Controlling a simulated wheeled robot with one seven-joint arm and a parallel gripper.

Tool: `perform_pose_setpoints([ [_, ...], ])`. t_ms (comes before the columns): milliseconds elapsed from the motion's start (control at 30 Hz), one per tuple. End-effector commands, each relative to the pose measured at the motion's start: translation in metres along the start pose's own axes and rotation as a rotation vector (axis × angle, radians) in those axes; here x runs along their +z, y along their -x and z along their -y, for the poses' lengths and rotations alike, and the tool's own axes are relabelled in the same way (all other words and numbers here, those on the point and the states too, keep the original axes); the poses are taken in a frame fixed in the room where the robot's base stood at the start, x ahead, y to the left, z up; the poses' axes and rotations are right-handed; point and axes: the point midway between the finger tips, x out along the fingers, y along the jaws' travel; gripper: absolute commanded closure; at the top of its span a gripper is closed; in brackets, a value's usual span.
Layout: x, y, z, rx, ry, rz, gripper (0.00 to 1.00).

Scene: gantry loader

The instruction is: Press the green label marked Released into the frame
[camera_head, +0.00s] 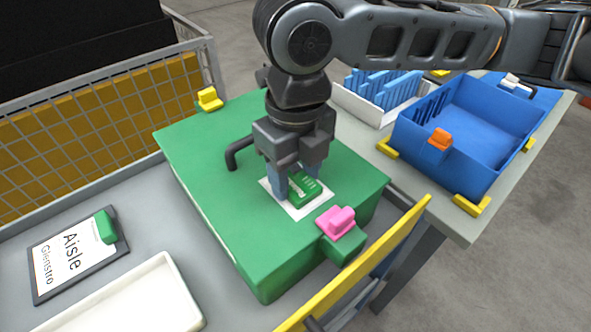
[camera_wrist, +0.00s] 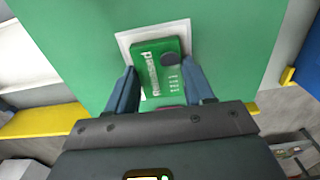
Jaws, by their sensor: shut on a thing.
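The green label (camera_wrist: 160,58) is a small block with white lettering that looks like "Released", a few white marks and a dark round spot. It also shows in the head view (camera_head: 305,190). My gripper (camera_wrist: 161,92) points down, with its blue fingers shut on the label's two sides; it shows in the head view too (camera_head: 296,181). The white square frame (camera_wrist: 126,40) lies on the top of the green box (camera_head: 225,170). The label is over the frame, turned slightly against it. I cannot tell whether it touches the frame or is above it.
A pink block (camera_head: 337,220) sits at the box's front edge, and a dark handle (camera_head: 236,153) stands near its back. A blue bin (camera_head: 470,130) is on the right table. A sign (camera_head: 70,252) and white tray (camera_head: 140,300) lie at left.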

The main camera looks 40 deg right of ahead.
Motion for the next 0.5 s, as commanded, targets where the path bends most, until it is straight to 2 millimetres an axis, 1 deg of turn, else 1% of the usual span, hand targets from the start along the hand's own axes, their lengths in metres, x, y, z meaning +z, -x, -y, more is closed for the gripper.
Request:
perform_pose_setpoints([
  [33, 0.0, -0.0001, 0.0, 0.0, 0.0, 0.0, 0.77],
  [67, 0.0, -0.0001, 0.0, 0.0, 0.0, 0.0, 0.45],
  [333, 0.0, -0.0001, 0.0, 0.0, 0.0, 0.0, 0.19],
  [500, 0.0, -0.0001, 0.0, 0.0, 0.0, 0.0, 0.18],
])
